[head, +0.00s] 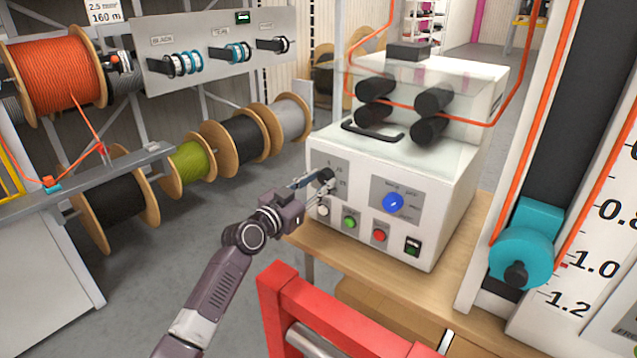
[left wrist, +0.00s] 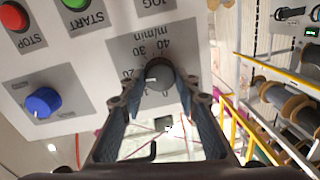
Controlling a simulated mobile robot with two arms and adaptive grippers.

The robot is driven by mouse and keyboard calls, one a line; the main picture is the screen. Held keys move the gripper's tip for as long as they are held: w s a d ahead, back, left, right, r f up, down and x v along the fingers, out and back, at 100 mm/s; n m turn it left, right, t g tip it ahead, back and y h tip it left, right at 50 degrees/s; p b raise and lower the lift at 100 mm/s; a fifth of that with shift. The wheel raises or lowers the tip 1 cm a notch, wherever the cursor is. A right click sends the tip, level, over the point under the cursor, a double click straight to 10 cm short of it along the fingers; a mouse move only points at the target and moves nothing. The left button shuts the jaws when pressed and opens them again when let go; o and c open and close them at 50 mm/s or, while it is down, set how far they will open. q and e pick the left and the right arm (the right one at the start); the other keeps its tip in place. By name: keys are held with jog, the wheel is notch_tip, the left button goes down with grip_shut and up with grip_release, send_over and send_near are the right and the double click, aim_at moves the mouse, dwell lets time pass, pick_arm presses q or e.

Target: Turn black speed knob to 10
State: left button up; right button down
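The black speed knob (head: 325,175) is on a grey scale plate at the left of the white machine's front panel. It also shows in the left wrist view (left wrist: 158,70), with the marks 20, 30 and 40 and "m/min" visible around it. The pointer and the 10 mark are hidden or too small to read. My left gripper (head: 317,184) reaches in from the lower left. In the left wrist view its two fingers (left wrist: 160,78) lie on either side of the knob and appear to touch it. My right gripper is not in view.
The panel also has a blue selector knob (head: 393,203), a white button (head: 323,208), a green button (head: 349,221) and a red button (head: 380,235). A red frame (head: 318,312) stands in front of the wooden bench (head: 462,238). Cable reels (head: 235,143) stand on the left.

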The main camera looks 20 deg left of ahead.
pick_arm(q)
jog(key=c, duration=0.6)
jog(key=shift+o, duration=0.2)
jog(key=shift+n, duration=0.5)
jog(key=n, duration=0.3)
jog(key=shift+n+p, duration=0.35)
jog(key=shift+n, duration=0.05)
jog(key=n, duration=0.4)
jog(key=shift+n+p, duration=0.3)
jog(key=shift+p, duration=0.1)
jog(key=shift+n+g, duration=0.3)
jog(key=o, duration=1.1)
jog(key=shift+o, duration=0.2)
